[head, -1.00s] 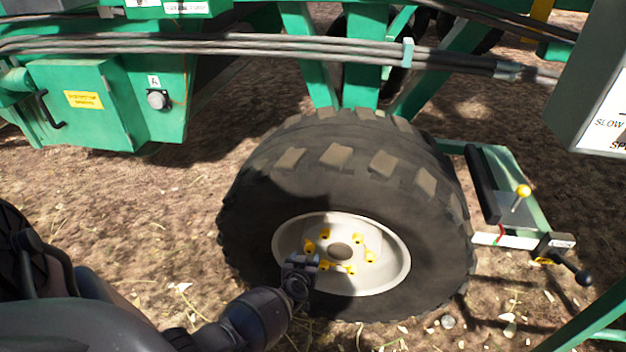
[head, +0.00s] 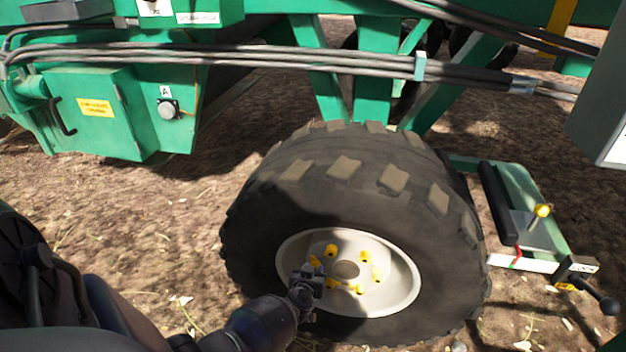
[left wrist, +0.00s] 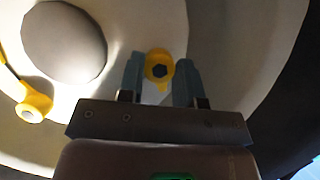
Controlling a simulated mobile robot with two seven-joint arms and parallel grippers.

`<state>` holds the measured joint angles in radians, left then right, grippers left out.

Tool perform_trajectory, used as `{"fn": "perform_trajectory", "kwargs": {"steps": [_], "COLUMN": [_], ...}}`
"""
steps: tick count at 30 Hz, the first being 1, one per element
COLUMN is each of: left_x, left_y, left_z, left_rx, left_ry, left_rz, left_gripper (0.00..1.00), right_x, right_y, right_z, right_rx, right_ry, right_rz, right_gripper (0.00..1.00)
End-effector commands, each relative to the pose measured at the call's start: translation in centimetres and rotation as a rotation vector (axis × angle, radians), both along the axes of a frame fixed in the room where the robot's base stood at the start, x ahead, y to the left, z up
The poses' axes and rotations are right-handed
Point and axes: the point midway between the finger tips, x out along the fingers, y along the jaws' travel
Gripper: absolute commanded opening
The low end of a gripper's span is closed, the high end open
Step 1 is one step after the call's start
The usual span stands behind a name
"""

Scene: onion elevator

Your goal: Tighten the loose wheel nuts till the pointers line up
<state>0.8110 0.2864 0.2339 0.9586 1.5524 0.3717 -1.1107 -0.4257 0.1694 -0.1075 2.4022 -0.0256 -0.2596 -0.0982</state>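The wheel's pale rim (head: 407,290) faces me, with several yellow wheel nuts (head: 331,250) with pointers around a grey hub (head: 346,269). My left gripper (head: 312,277) is at the lower left of the nut ring and covers part of it. In the left wrist view its two fingers (left wrist: 160,80) stand on either side of one yellow nut (left wrist: 159,68), close to its sides. I cannot tell whether they press on it. Another nut (left wrist: 33,108) at lower left has a pointer running up and left. My right gripper is not in view.
The big black tyre (head: 255,225) surrounds the rim. A green box (head: 115,130) and cables (head: 300,58) are behind it. Bare soil lies to the left.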

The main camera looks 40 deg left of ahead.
Motion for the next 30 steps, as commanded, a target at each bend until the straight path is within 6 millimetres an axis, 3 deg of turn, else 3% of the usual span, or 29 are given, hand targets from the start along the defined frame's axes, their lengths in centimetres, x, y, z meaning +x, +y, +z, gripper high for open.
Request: {"fn": "perform_trajectory", "kwargs": {"steps": [14, 30], "left_x": [0.28, 0.12], "left_y": [-0.2, -0.41], "left_z": [0.44, -0.15], "left_rx": [0.084, 0.477], "left_ry": [0.049, 0.296], "left_rz": [0.001, -0.001], "left_gripper": [0.09, 0.09], "right_x": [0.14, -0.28], "right_y": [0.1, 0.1], "right_z": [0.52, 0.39], "right_rx": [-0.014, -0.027], "right_ry": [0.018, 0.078], "right_rz": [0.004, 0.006], "right_gripper": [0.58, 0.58]}}
